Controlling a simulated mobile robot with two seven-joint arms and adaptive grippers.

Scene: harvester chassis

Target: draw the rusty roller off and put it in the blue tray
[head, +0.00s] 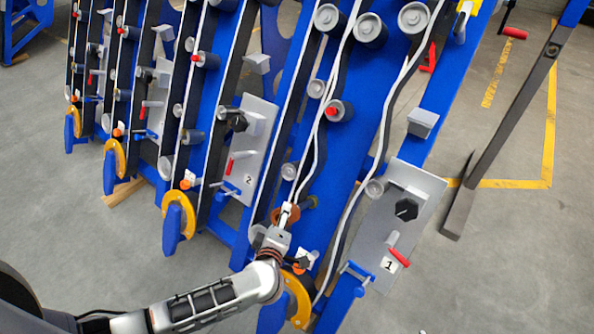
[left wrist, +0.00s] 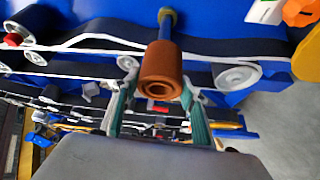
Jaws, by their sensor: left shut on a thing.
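The rusty roller (left wrist: 162,68) is an orange-brown cylinder with a hole in its near end. It sits between the two fingertips of my left gripper (left wrist: 160,88), which is shut on it. In the head view the roller (head: 283,216) shows partly behind my left gripper (head: 287,212), low on the blue chassis. A pin with an olive collar (left wrist: 167,17) is behind the roller; I cannot tell whether the roller is still around its end. The blue tray and my right gripper are not in view.
Blue slanted chassis beams (head: 343,150) carry grey rollers, belts and white cables close around the gripper. A grey plate marked 1 (head: 384,235) with a black knob and red handle is to the right. A yellow-orange disc (head: 297,300) is below.

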